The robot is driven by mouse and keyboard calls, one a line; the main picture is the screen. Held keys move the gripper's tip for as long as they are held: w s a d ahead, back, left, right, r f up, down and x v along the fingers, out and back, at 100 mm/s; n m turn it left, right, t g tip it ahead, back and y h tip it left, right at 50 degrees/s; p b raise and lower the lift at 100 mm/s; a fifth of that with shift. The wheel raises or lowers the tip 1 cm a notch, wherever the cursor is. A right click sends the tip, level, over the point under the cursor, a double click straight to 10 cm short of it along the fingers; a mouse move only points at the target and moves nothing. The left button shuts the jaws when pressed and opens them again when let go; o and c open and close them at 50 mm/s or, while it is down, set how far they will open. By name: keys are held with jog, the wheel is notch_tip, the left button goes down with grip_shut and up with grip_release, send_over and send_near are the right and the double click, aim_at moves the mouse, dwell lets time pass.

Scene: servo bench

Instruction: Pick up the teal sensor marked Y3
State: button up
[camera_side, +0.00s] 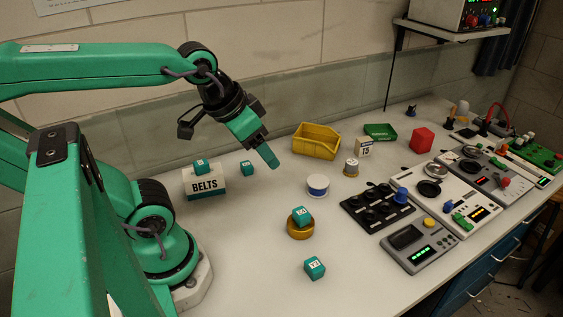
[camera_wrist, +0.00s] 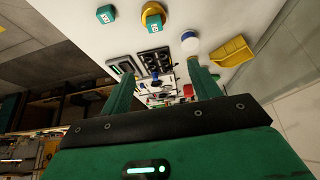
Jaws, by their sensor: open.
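Several small teal sensors with white labels are in the side view. One (camera_side: 315,268) lies alone at the front of the bench; its label looks like Y3, but is small. Another (camera_side: 301,216) sits on a gold ring (camera_side: 300,231). A third (camera_side: 202,167) is on top of the BELTS box, and a fourth (camera_side: 247,168) is on the bench beside that box. In the wrist view, the lone front sensor (camera_wrist: 105,14) and the one on the ring (camera_wrist: 153,20) show near the top edge. My gripper (camera_side: 272,161) is open and empty, raised above the bench; its fingers (camera_wrist: 160,70) are apart.
The BELTS box (camera_side: 205,184) stands near my base. A white-and-blue spool (camera_side: 317,186), yellow bin (camera_side: 316,141) and black knob panel (camera_side: 377,208) lie around the middle. Grey instruments (camera_side: 419,244) line the right. Bench around the lone sensor is clear.

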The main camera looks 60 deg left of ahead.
jog(key=shift+w+d, duration=0.1)
jog(key=g, duration=0.5)
send_over(313, 265)
jog(key=f, duration=1.5)
jog(key=shift+a+f, duration=0.3)
jog(key=shift+a, duration=0.1)
jog(key=shift+d+f+g, duration=0.2)
jog(key=shift+f+g, duration=0.1)
jog(key=shift+f, duration=1.4)
jog(key=shift+d+f, duration=0.2)
jog(key=shift+f, duration=2.4)
jog(key=c, duration=1.1)
